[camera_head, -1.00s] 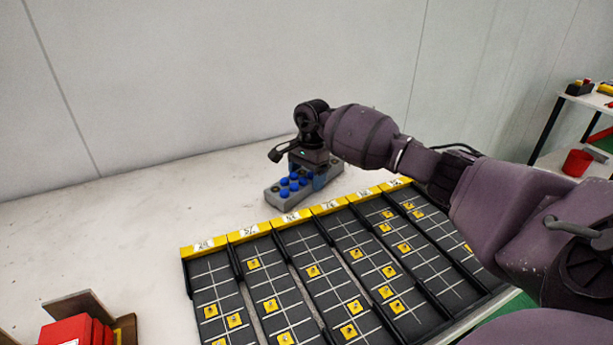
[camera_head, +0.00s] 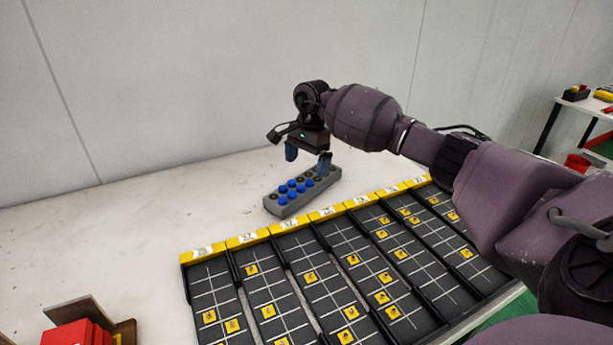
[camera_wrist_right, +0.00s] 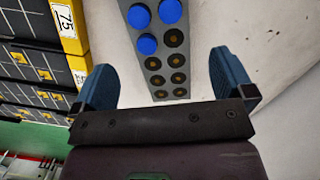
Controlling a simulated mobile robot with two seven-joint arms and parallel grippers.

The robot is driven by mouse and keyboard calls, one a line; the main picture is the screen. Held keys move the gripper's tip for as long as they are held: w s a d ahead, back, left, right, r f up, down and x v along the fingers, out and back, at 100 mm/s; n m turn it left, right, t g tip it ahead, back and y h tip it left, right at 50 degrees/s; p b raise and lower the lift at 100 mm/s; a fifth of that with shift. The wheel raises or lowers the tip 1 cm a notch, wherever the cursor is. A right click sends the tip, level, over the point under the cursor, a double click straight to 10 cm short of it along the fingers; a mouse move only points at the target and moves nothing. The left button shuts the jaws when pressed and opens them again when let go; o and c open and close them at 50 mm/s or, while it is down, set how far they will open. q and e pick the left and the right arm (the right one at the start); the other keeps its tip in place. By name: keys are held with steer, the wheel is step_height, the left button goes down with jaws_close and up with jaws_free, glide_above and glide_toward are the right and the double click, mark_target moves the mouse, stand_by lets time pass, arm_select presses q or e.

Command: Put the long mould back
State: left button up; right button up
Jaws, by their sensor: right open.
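The long mould (camera_head: 302,192) is a grey block with blue round pieces in several of its holes. It lies on the white table behind the yellow-fronted trays. My right gripper (camera_head: 307,160) is open above the mould, its blue fingers apart and clear of it. In the right wrist view the mould (camera_wrist_right: 165,62) runs upward between the open fingers (camera_wrist_right: 165,85), with blue pieces at its far end and dark holes at the near end. My left gripper is not in view.
A row of black trays (camera_head: 214,292) with yellow labelled ends and small yellow squares fills the front of the table. Red boxes (camera_head: 75,335) stand at the lower left. The white table (camera_head: 110,235) is clear to the left of the mould. A wall stands behind.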

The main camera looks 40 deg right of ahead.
mark_target(308, 180)
steer(key=r, duration=0.5)
steer(key=shift+d+r, duration=0.3)
steer(key=shift+d, duration=0.05)
